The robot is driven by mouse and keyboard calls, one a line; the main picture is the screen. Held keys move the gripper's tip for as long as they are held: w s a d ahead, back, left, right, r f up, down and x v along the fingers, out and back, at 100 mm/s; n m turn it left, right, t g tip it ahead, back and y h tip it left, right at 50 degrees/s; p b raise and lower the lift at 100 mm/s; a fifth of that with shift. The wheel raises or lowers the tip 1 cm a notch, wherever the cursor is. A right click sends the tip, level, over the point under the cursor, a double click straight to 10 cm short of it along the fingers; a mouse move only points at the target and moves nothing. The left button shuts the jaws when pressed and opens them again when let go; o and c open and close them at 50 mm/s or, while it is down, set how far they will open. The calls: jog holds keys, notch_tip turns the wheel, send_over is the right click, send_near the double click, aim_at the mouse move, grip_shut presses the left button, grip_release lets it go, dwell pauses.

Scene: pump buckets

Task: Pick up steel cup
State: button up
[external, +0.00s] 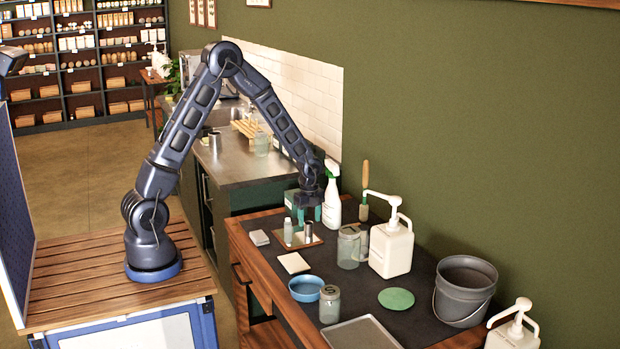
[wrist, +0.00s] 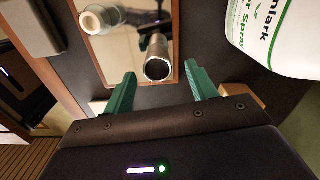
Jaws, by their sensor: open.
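A small steel cup (external: 308,233) stands on a mirror-like tray on the dark worktop, beside a small clear bottle (external: 288,231). In the wrist view the steel cup (wrist: 158,62) shows its round dark end, just beyond and between my fingertips in the picture. My gripper (external: 309,213) points down above the cup. Its two green fingers (wrist: 160,76) are spread, with nothing between them. The bottle (wrist: 97,20) is at the upper left of the wrist view. A second steel cylinder (external: 215,142) stands on the counter farther back.
The tray (external: 315,242) has a wooden rim. A white spray bottle (external: 332,203) stands close right of my gripper. Glass jars (external: 348,248), a white pump bottle (external: 391,250), a blue dish (external: 306,288) and a grey bucket (external: 464,290) stand nearer the camera.

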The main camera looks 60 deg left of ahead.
aim_at(308, 228)
notch_tip(308, 228, down, 5)
jog(key=shift+s+a+r, duration=0.1)
jog(key=shift+s, duration=0.05)
jog(key=c, duration=1.1)
